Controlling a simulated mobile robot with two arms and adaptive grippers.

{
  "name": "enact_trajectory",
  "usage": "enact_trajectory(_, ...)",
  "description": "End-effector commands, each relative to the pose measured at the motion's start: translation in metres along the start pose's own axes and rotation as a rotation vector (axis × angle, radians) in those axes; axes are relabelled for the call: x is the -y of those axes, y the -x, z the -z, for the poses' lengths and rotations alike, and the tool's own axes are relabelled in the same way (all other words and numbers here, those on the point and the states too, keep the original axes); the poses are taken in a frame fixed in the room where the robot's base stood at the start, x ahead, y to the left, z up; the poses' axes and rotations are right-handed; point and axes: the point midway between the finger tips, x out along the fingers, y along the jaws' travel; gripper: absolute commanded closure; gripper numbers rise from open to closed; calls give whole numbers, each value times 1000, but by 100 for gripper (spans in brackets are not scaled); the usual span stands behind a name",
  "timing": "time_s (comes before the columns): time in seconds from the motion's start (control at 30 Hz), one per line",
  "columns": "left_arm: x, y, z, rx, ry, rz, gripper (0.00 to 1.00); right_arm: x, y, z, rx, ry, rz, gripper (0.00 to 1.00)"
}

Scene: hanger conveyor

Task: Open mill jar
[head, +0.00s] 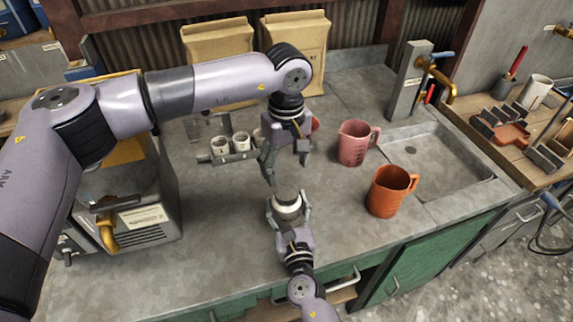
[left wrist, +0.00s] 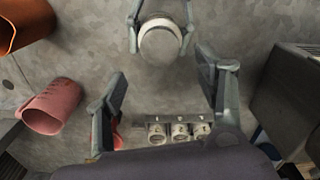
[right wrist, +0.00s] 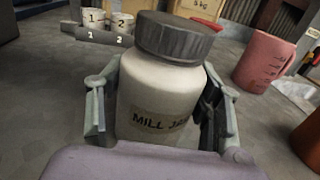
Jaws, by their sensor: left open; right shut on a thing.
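The mill jar (right wrist: 160,95) is a white jar with a dark grey lid (right wrist: 175,37) and a "MILL JAR" label. It stands upright between the fingers of my right gripper (head: 287,207), which is shut on its body. The lid is on the jar. In the head view the jar (head: 288,200) is near the counter's front middle. My left gripper (head: 285,160) is open and empty, pointing down above the counter, a little behind the jar. The left wrist view shows the jar top (left wrist: 160,42) ahead of the left fingers (left wrist: 165,95), apart from them.
A rack (head: 228,157) of numbered cups stands behind the left gripper. A pink jug (head: 353,143) and an orange jug (head: 389,192) stand to the right, before the sink (head: 440,165). A machine (head: 140,215) stands at left. Paper bags (head: 217,58) are at the back.

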Motion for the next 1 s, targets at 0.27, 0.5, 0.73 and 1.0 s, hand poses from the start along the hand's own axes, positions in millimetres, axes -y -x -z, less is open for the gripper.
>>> enact_trajectory(0.27,0,0,0,0,-471,0,37,0,0,0,0,0,0,100)
enact_trajectory(0.5,0,-5,0,1,-610,0,37,0,0,0,0,0,0,100)
enact_trajectory(0.73,0,-36,-1,3,-613,1,37,0,0,0,0,0,0,100)
enact_trajectory(1.0,0,-72,-1,2,-612,-1,37,0,0,0,0,0,0,100)
